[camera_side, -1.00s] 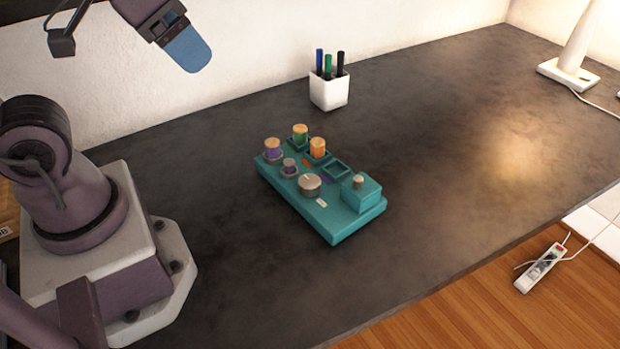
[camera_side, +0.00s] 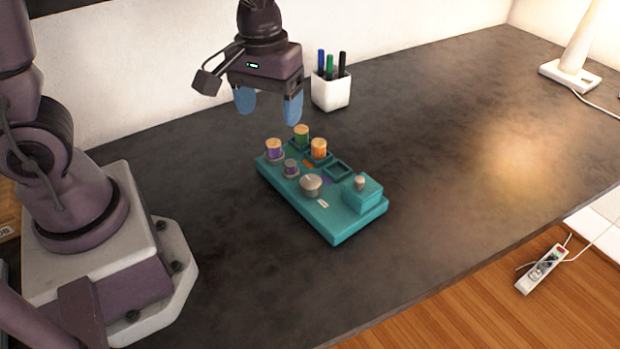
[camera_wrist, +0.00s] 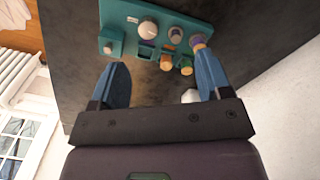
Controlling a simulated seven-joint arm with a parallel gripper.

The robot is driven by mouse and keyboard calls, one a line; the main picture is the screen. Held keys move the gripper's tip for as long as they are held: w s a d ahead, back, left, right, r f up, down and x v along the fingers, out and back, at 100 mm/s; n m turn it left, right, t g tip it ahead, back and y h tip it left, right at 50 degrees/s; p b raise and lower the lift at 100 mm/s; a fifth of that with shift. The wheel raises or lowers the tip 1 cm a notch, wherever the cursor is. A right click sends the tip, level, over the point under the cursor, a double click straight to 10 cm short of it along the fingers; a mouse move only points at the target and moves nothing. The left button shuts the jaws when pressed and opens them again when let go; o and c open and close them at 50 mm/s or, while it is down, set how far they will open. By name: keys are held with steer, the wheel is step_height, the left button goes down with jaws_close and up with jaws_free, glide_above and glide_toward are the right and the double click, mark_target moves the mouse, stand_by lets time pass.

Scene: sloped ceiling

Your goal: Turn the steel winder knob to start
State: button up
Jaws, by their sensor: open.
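The steel winder knob (camera_side: 311,185) is a round grey knob with a pale mark on its top. It sits on the teal winder box (camera_side: 338,229), near the middle of its front half. In the wrist view the knob (camera_wrist: 148,30) shows at the top, beyond the fingertips. My gripper (camera_side: 269,108) is open and empty, with blue fingers, above and behind the box's far left end. Its fingers also show in the wrist view (camera_wrist: 160,72), spread apart and touching nothing.
Thread spools stand on the box, including a green one (camera_side: 301,135), an orange one (camera_side: 319,149) and a purple one (camera_side: 274,150). A raised teal block with a small peg (camera_side: 360,183) is at the right end. A white pen cup (camera_side: 331,92) stands behind. The dark table is otherwise mostly clear.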

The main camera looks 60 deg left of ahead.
mark_target(310, 180)
steer(key=w+f+n, duration=0.6)
steer(key=w+n, duration=0.1)
steer(key=n, duration=0.6)
step_height(310, 180, down, 13)
steer(key=shift+d+f, duration=0.1)
steer(key=shift+c, duration=0.3)
steer(key=c, duration=0.9)
